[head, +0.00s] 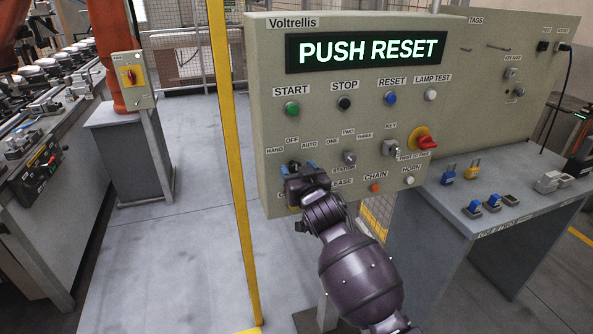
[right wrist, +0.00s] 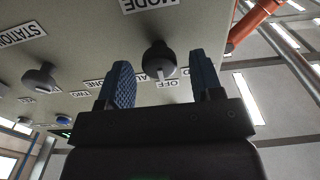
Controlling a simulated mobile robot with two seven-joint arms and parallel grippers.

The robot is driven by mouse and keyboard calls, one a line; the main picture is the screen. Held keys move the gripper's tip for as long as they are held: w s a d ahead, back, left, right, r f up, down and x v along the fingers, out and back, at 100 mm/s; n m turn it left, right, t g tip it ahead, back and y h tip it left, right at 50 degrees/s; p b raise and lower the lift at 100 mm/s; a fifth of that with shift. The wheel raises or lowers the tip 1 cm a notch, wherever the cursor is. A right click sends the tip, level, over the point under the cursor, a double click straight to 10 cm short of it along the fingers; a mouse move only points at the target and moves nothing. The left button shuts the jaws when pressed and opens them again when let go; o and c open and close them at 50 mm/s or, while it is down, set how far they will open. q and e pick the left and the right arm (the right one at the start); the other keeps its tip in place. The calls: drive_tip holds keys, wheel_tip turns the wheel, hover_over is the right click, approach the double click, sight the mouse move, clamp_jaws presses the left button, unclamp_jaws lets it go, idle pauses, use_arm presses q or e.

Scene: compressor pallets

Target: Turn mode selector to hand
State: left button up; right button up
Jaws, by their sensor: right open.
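The mode selector (right wrist: 159,58) is a dark round knob with a pale pointer mark, below the MODE label in the inverted right wrist view. The mark points roughly toward the OFF label. My right gripper (head: 297,168) is open at the lower left of the control panel (head: 340,110). In the right wrist view its two blue ridged fingers stand on either side of the knob, with gaps showing. In the head view the gripper mostly covers the knob. The HAND (head: 275,150), OFF and AUTO labels show above it. My left gripper is out of view.
The station selector (head: 349,157) and key switch (head: 390,148) sit to the right. A red emergency knob (head: 427,142) is farther right. The display (head: 366,51) reads PUSH RESET. A yellow post (head: 232,150) stands left of the panel. A bench (head: 500,228) with padlocks stands at right.

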drive_tip(key=shift+w+a, duration=0.2)
drive_tip(key=shift+w, duration=0.3)
drive_tip(key=shift+c, duration=0.4)
drive_tip(key=c, duration=0.8)
